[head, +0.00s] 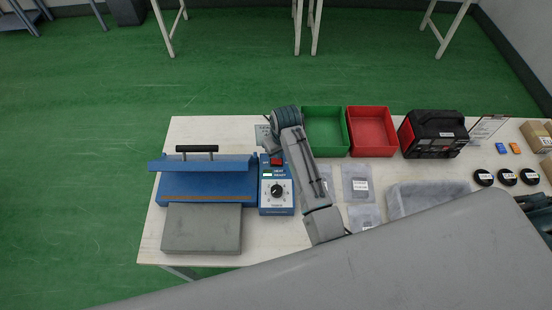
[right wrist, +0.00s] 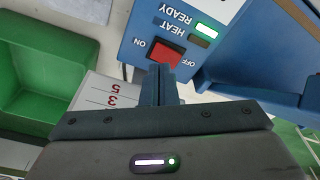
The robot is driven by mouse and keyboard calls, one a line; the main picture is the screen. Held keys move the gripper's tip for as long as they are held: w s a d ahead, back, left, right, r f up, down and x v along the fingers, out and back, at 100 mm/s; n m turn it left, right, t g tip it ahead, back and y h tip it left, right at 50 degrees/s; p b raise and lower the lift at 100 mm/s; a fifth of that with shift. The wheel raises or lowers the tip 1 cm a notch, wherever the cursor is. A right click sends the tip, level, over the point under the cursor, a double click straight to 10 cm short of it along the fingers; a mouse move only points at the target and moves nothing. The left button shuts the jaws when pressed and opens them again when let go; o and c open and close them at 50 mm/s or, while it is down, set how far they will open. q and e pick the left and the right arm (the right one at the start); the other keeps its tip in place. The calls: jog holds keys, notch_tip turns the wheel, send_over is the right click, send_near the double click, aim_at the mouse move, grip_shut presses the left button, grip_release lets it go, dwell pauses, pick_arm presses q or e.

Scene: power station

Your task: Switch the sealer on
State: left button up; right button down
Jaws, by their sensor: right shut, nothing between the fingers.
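The blue sealer (head: 205,183) stands at the left end of the table, with a black handle on top. Its control box (head: 277,200) carries a black knob, lamps and a red rocker switch (head: 277,162). In the right wrist view the red switch (right wrist: 165,55) sits between the ON and OFF labels, and a lamp beside READY glows whitish green. My right gripper (right wrist: 161,72) is shut and empty, its fingertips at the switch's near edge. I cannot tell whether they touch it, or which way the rocker is tilted. My left gripper is not in view.
A green bin (head: 325,130) and a red bin (head: 372,132) stand right of the control box. A black machine (head: 433,133) is farther right. Flat bags (head: 357,184) lie in front of the bins. A grey block (head: 202,228) is in front of the sealer.

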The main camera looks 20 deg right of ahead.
aim_at(279, 162)
jog(key=shift+r, duration=2.3)
jog(key=shift+s+f, duration=0.1)
